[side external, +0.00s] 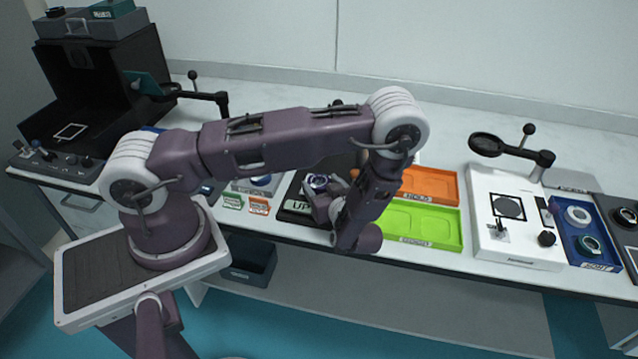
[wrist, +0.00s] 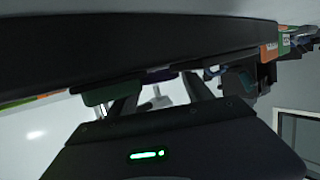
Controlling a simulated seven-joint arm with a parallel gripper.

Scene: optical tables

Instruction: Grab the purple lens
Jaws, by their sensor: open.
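A round lens with a purple-tinted rim (side external: 318,182) shows beside my gripper, over a dark pad marked "UP" (side external: 297,207). My gripper (side external: 325,197) is at the end of the bent-down arm, close to this lens, and partly covers it. I cannot tell whether they touch. In the wrist view, my gripper (wrist: 160,92) has its two fingers spread apart. A thin purple strip (wrist: 160,75) shows between them under a large dark edge. I cannot tell whether this strip is the lens.
An orange tray (side external: 430,184) and a green tray (side external: 448,226) lie right of my gripper. A white device (side external: 520,245) and a blue tray with round lenses (side external: 592,262) stand farther right. A black box (side external: 95,85) is at the left. The bench's front edge runs just below my gripper.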

